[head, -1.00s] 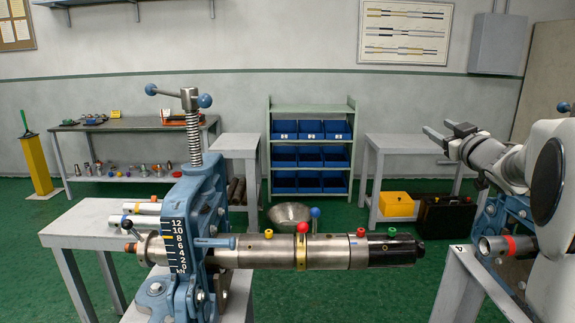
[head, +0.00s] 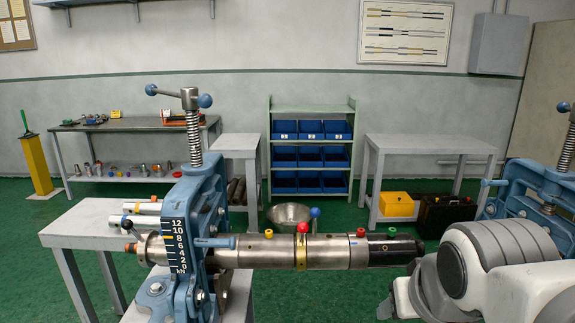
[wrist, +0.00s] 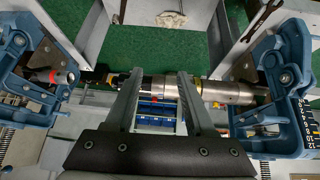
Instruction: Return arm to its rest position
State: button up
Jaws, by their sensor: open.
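My arm shows at the lower right of the head view. My gripper (head: 395,299) is low there, nearer the camera than the black end of the clamped pipe (head: 325,252). In the wrist view my gripper (wrist: 158,76) has its two fingers spread apart, with nothing held between them. The pipe (wrist: 215,90) lies across the picture beyond the fingertips; the gap to it cannot be judged. The pipe is held level in the left blue vise (head: 205,205) and carries red, green and yellow knobs.
A second blue vise (head: 530,182) stands right, partly hidden by my arm; the wrist view shows it too (wrist: 30,70), with a short red-ringed pipe (wrist: 50,77). A shelf of blue bins (head: 311,155), a right table (head: 430,143) and a back bench stand farther off.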

jog(key=s+a+f+g, duration=0.1)
jog(key=s+a+f, duration=0.1)
jog(key=s, duration=0.2)
notch_tip(320, 180, up, 12)
jog(key=p, duration=1.2)
jog(key=shift+n+y, duration=0.3)
jog(key=shift+y, duration=0.1)
